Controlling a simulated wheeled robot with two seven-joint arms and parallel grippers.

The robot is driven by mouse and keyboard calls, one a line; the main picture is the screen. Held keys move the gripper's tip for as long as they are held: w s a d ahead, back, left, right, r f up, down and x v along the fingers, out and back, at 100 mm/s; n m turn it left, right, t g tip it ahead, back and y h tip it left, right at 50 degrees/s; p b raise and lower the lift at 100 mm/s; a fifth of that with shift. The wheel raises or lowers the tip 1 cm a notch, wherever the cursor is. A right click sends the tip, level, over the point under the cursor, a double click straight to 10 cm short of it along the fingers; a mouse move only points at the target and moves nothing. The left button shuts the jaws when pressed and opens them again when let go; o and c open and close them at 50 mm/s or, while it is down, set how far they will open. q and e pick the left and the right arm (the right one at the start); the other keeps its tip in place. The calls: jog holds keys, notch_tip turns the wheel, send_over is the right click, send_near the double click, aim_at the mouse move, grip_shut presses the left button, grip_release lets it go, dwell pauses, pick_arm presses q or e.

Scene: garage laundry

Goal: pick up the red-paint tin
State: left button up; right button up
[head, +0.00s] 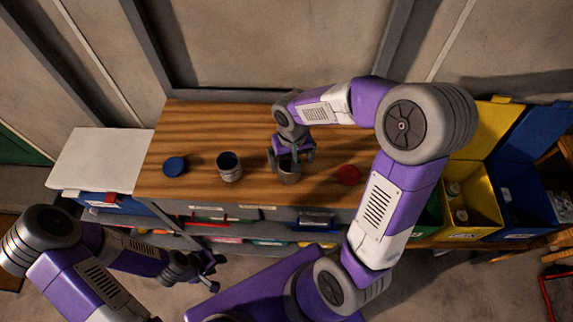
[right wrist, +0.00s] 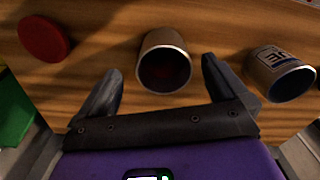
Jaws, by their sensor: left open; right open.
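The red-paint tin (head: 289,174) stands open on the wooden bench top. It is a grey metal tin; in the right wrist view its dark inside shows a reddish tint (right wrist: 165,71). My right gripper (head: 291,159) is open over the tin and partly hides it in the head view. In the right wrist view, the tin shows in the gap between the right gripper's spread fingers (right wrist: 162,67), with space visible on both sides. My left gripper (head: 211,272) is open and empty, low in front of the bench.
A red lid (head: 348,175) lies right of the tin. A second, labelled tin (head: 229,167) and a blue lid (head: 174,166) are to its left on the bench top (head: 200,125). Yellow (head: 459,213) and blue bins (head: 527,205) stand right of the bench.

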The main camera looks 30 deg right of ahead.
aim_at(286, 177)
notch_tip(286, 177, down, 5)
jog(key=shift+w+a+f+b, duration=0.15)
jog(key=shift+f+b, duration=0.05)
jog(key=shift+b, duration=0.35)
jog(key=shift+c, duration=0.2)
jog(key=shift+r, duration=0.1)
jog(key=c, duration=1.2)
